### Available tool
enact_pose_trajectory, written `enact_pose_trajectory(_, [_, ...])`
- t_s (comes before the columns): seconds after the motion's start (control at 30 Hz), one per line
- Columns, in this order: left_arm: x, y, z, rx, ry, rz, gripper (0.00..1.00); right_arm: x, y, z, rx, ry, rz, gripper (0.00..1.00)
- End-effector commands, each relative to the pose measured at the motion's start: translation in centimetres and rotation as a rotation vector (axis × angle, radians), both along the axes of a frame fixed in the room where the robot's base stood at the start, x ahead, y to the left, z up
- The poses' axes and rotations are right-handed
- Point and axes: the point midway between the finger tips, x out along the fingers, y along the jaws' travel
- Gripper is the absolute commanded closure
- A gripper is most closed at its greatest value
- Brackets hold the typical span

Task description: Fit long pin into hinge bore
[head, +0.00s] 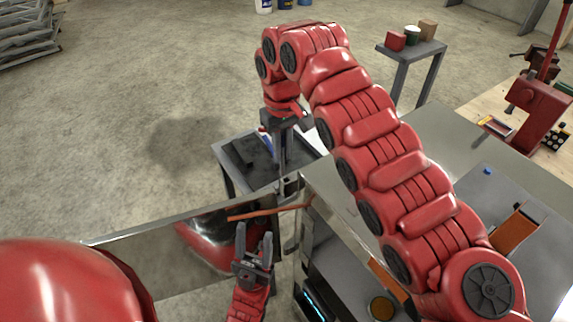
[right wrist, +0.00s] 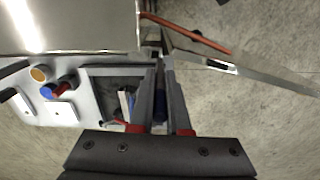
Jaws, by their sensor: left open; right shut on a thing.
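My right gripper (head: 281,172) points down from the end of the arched red arm, with its tips close above the hinge (head: 291,187) at the corner of the metal box. In the right wrist view its fingers (right wrist: 163,72) are nearly together, shut on the long pin. The pin is mostly hidden between the fingers, and I cannot tell whether its tip is in the bore. The hinge (right wrist: 150,44) shows just beyond the fingertips. My left gripper (head: 255,232) is open and empty, pointing up beside the swung-out metal panel (head: 140,245), below the orange bar.
The orange bar (head: 262,213) runs across from the panel to the box corner. A grey cart (head: 230,178) with a dark tray stands behind the hinge. The flat box top (head: 440,140) lies right.

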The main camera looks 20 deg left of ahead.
Motion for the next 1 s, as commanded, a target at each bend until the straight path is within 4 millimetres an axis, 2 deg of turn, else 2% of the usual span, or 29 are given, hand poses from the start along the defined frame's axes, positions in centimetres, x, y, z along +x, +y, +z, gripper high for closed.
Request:
enact_pose_trajectory(0.03, [0.0,0.0,1.0,0.000,0.000,0.000,0.50,0.6,-0.5,0.5,-0.002,0.003,-0.001,1.00])
enact_pose_trajectory(0.07, [0.0,0.0,1.2,0.000,0.000,0.000,0.50,1.0,-0.9,0.4,-0.003,0.003,-0.001,1.00])
enact_pose_trajectory(0.1, [0.0,0.0,-0.2,0.000,0.000,0.000,0.50,0.9,-0.8,-1.2,-0.003,0.003,0.001,1.00])
enact_pose_trajectory(0.13, [0.0,0.0,-0.5,0.000,0.000,0.000,0.50,0.8,-0.8,-1.7,-0.003,0.003,0.001,1.00])
enact_pose_trajectory(0.37, [0.0,0.0,-1.1,0.000,0.000,0.000,0.50,0.8,-0.8,-3.1,-0.002,0.002,0.000,1.00])
enact_pose_trajectory(0.6, [0.0,0.0,-2.7,0.000,0.000,0.000,0.50,0.8,-0.7,-7.0,-0.002,0.003,0.000,1.00])
enact_pose_trajectory(0.83, [0.0,0.0,-2.6,0.000,0.000,0.000,0.50,0.8,-0.7,-7.0,-0.001,0.001,0.000,1.00])
enact_pose_trajectory(0.87, [0.0,0.0,-2.6,0.000,0.000,0.000,0.50,0.8,-0.7,-7.0,-0.001,0.001,0.000,0.80])
enact_pose_trajectory(1.0, [0.0,0.0,-2.6,0.000,0.000,0.000,0.50,0.8,-0.7,-7.0,-0.001,0.001,0.000,0.55])
